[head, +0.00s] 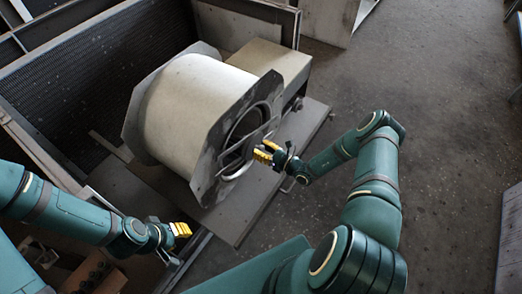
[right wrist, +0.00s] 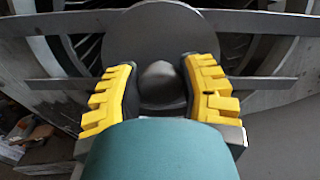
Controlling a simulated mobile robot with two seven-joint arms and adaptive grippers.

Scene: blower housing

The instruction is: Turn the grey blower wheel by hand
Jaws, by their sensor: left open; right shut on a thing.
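The grey blower wheel (head: 249,146) sits in the round side opening of the pale drum-shaped housing (head: 192,105) in the head view. In the right wrist view its round grey disc (right wrist: 160,38) has a dark rounded hub knob (right wrist: 161,84) at the middle. My right gripper (head: 265,151) is at this opening, shut on the knob, with one yellow-padded finger on each side of it. The knob's far part is hidden. My left gripper (head: 181,229) is open and empty, low and left of the housing, apart from it.
Flat bars (right wrist: 262,88) cross the opening on both sides of the disc. The housing stands on a grey base plate (head: 232,226), with a beige box (head: 268,62) behind it. A mesh-walled frame (head: 75,95) lies left. The floor on the right (head: 440,110) is clear.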

